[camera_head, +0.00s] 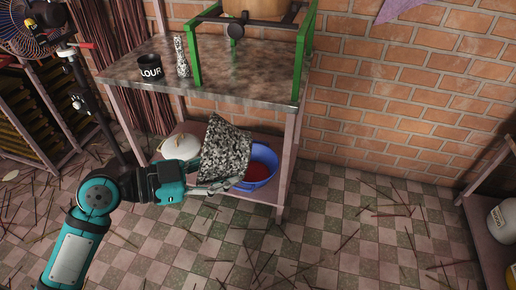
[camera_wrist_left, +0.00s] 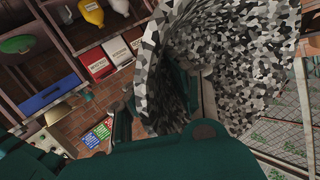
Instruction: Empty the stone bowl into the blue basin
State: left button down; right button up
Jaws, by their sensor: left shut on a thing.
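The stone bowl (camera_head: 226,150), speckled black, white and grey, is strongly tilted at the left side of the blue basin (camera_head: 262,182) and hides part of it. My left gripper (camera_head: 212,187) is shut on the bowl, low by the shelf's front edge. In the left wrist view, the bowl (camera_wrist_left: 235,65) fills the upper right, its curved wall close to the fingers. The basin sits on the lower shelf with dark red material inside. I cannot tell whether anything remains in the bowl. My right gripper is not in view.
A white rounded container (camera_head: 180,146) stands left of the bowl on the lower shelf (camera_head: 262,194). The table top (camera_head: 215,70) above holds a black cup (camera_head: 149,69), a speckled pestle-like piece (camera_head: 181,57) and a green frame (camera_head: 193,50). Thin sticks litter the floor.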

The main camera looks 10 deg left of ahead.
pick_arm(q)
jog(key=shift+d, duration=0.1)
notch_tip(320, 180, down, 2)
jog(key=m+y+p, duration=0.1)
jog(key=y+p, duration=0.1)
jog(key=shift+m+g+y, duration=0.3)
jog(key=shift+m+y, duration=0.1)
jog(key=shift+f+m+y+p, duration=0.15)
jog(key=shift+m+y+p, duration=0.15)
jog(key=shift+p, duration=0.45)
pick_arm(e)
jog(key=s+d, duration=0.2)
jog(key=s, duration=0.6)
pick_arm(q)
notch_tip(320, 180, down, 7)
jog(key=m+y+p, duration=0.4)
jog(key=y+p, duration=0.4)
jog(key=r+p, duration=0.1)
jog(key=p, duration=0.1)
jog(key=r+p, duration=0.3)
jog(key=p, duration=0.1)
jog(key=shift+w+a+r, duration=0.15)
jog(key=shift+a+r, duration=0.15)
jog(key=shift+r, duration=0.05)
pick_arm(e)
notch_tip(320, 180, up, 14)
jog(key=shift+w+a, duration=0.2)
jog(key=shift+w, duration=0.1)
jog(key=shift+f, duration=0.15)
